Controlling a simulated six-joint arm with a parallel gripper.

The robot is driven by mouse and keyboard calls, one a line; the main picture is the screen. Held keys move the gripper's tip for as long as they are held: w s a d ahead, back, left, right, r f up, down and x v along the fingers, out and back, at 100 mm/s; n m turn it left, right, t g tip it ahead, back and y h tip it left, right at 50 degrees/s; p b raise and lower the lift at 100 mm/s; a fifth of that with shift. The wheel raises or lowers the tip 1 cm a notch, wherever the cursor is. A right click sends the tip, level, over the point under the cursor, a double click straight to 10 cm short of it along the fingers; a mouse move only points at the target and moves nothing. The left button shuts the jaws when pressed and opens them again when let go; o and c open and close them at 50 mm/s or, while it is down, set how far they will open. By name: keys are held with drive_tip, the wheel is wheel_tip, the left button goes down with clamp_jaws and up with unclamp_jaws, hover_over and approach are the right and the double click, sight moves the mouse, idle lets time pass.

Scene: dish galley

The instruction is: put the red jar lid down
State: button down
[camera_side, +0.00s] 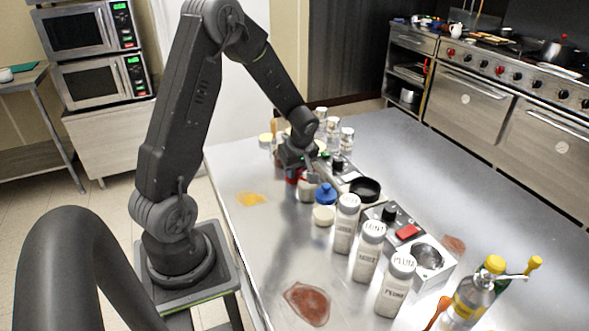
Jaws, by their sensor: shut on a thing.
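My gripper (300,173) is low over the far left part of the steel table, small in the view. It is shut on the red jar lid (292,175), of which only a small red part shows below the fingers. The rest of the lid is hidden by the gripper. I cannot tell whether the lid touches anything beneath it. A pale jar (308,190) stands close to the right of the gripper.
A blue-topped item (326,194) and a cream round piece (324,215) are near the gripper. Labelled white bottles (366,252) and a grey box with a red switch (407,231) stand to the right. Yellow (252,199) and reddish-brown (307,303) patches mark the table. Its right side is largely clear.

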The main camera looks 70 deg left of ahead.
drive_tip(key=shift+f, duration=0.1)
drive_tip(key=c, duration=1)
unclamp_jaws()
drive_tip(key=v, duration=1.1)
drive_tip(key=s+d+r+m+t+h, duration=0.1)
drive_tip(key=s+d+r+m+t, duration=0.1)
drive_tip(key=d+m, duration=0.4)
drive_tip(key=s+d+r+m+t+h, duration=0.1)
drive_tip(key=s+d+r+m+t, duration=0.1)
drive_tip(key=s+d+r+m, duration=0.3)
drive_tip(key=s+d+r+m+t+h, duration=0.1)
drive_tip(key=s+d+r+m+t, duration=0.1)
drive_tip(key=s+d+r+m, duration=0.2)
drive_tip(key=shift+s+d+m, duration=0.35)
drive_tip(key=shift+d+m, duration=0.4)
drive_tip(key=shift+d, duration=0.3)
drive_tip(key=shift+s+d+m, duration=0.35)
drive_tip(key=shift+d+m, duration=0.35)
drive_tip(key=shift+d, duration=0.35)
drive_tip(key=shift+s+d+m, duration=0.35)
drive_tip(key=shift+d+m, duration=0.4)
drive_tip(key=shift+d, duration=0.35)
